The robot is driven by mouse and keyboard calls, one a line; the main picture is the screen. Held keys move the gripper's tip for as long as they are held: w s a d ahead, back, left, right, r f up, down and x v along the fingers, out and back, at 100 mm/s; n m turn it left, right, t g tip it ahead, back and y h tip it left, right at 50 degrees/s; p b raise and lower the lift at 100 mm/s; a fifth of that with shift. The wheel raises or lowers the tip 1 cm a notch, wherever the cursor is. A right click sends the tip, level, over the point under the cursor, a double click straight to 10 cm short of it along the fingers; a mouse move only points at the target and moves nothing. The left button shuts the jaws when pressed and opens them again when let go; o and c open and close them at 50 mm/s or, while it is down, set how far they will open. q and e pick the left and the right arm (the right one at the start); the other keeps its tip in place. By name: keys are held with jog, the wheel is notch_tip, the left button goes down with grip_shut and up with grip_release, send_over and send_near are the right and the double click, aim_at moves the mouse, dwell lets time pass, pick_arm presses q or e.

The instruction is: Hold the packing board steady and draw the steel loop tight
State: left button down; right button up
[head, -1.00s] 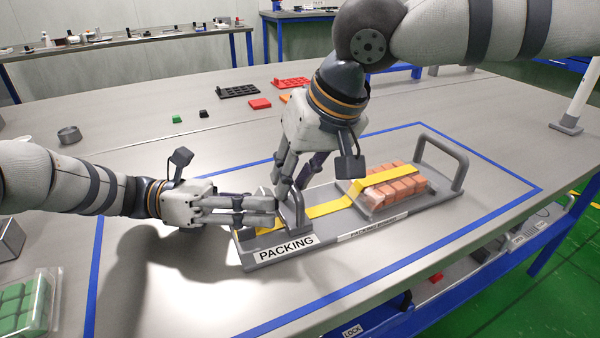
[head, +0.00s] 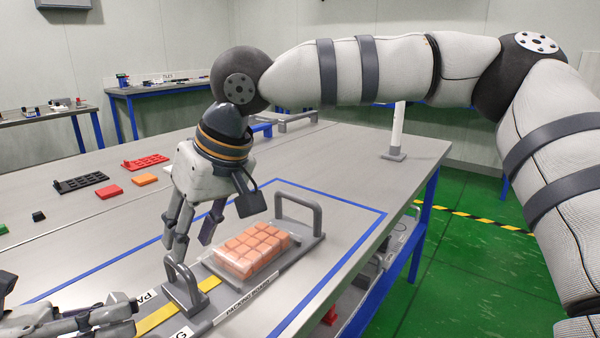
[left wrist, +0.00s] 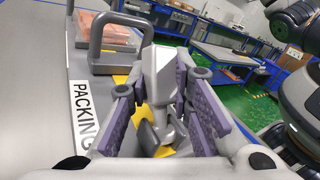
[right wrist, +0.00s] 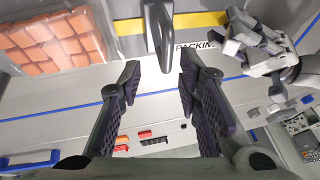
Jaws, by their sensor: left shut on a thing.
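The grey packing board (head: 262,282) lies on the table; its near end is partly hidden by my left gripper (head: 122,314). A grey loop (head: 183,285) stands upright across the board; it also shows in the left wrist view (left wrist: 115,22). A yellow strap (head: 150,321) runs flat along the board under the loop and stops short of the orange blocks (head: 248,250). My left gripper is shut on a grey metal piece (left wrist: 163,85) at the near end; I cannot tell what part it is. My right gripper (head: 190,240) is open and empty, above the loop, its fingertips apart from it.
The orange blocks sit in a clear tray on the board. A grey handle (head: 300,212) stands at the far end. Red (head: 145,161) and black (head: 80,182) slotted trays and several loose blocks lie further left. Blue tape (head: 345,203) frames the board; bare table surrounds it.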

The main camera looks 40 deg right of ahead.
jog(key=v, duration=0.9)
jog(key=w+d+f+n+t+h, duration=0.1)
jog(key=w+d+f+h, duration=0.1)
jog(key=d, duration=0.5)
jog(key=w+d+f+t+h, duration=0.1)
jog(key=w+d+f+h, duration=0.1)
jog(key=d, duration=0.5)
jog(key=w+d+f+n+t+h, duration=0.1)
jog(key=w+d+f+t+h, duration=0.1)
jog(key=d, duration=0.5)
jog(key=shift+w+n+h, duration=0.3)
jog(key=shift+w+h, duration=0.4)
jog(key=shift+h, duration=0.3)
jog(key=m+g+y, duration=0.2)
jog(key=g+y, duration=0.1)
jog(key=y, duration=0.1)
send_near(177, 268)
jog(key=x, duration=0.8)
jog(key=shift+w+d+r, duration=0.1)
jog(key=shift+w+r, duration=0.1)
jog(key=shift+w, duration=0.2)
